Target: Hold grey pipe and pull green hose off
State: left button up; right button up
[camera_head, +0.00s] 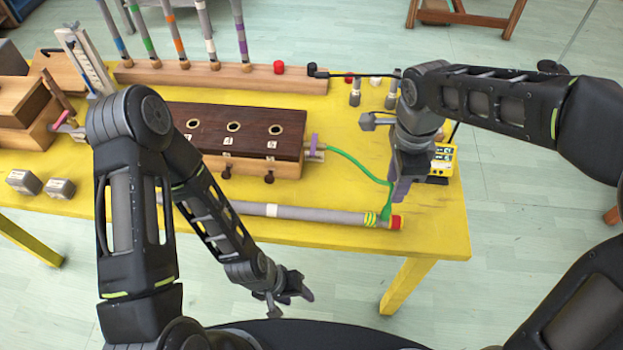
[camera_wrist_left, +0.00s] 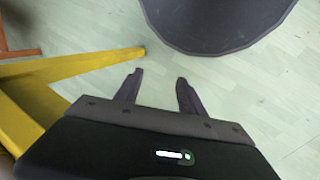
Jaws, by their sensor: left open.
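The grey pipe (camera_head: 312,215) lies along the front of the yellow table, with a white band, yellow-green rings and a red right end. The green hose (camera_head: 360,167) runs from a purple fitting (camera_head: 315,146) at the dark-topped wooden box to a green end piece at the pipe's right end. My left gripper (camera_head: 290,300) is open and empty, in front of and below the table edge; its two fingers also show apart in the left wrist view (camera_wrist_left: 160,80). My right gripper (camera_head: 400,180) points down just above the hose's right end; its fingertips are not clear.
The dark-topped wooden box (camera_head: 220,130) stands behind the pipe. A wooden rail (camera_head: 250,78) with coloured sticks is at the back. A yellow device (camera_head: 443,158) sits right of my right gripper. Two grey blocks (camera_head: 60,189) lie at the left. The table's front right corner is clear.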

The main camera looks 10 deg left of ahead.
pick_arm(q)
jog(key=shift+o, duration=0.4)
jog(key=shift+w+d+r, duration=0.2)
jog(key=shift+d+r, duration=0.15)
notch_tip(320, 180, up, 22)
jog(key=r+n+y, duration=0.1)
jog(key=n+y, duration=0.5)
jog(key=n, duration=1)
send_over(275, 208)
jog(key=shift+d+f+g, duration=0.25)
jog(key=shift+d+g, duration=0.05)
jog(key=shift+d, duration=0.15)
jog(key=shift+w, duration=0.1)
jog(key=shift+f, duration=0.1)
jog(key=shift+a+f, duration=0.25)
jog(key=shift+f, duration=1.7)
jog(key=shift+a+f, duration=0.2)
jog(key=shift+f, duration=1.7)
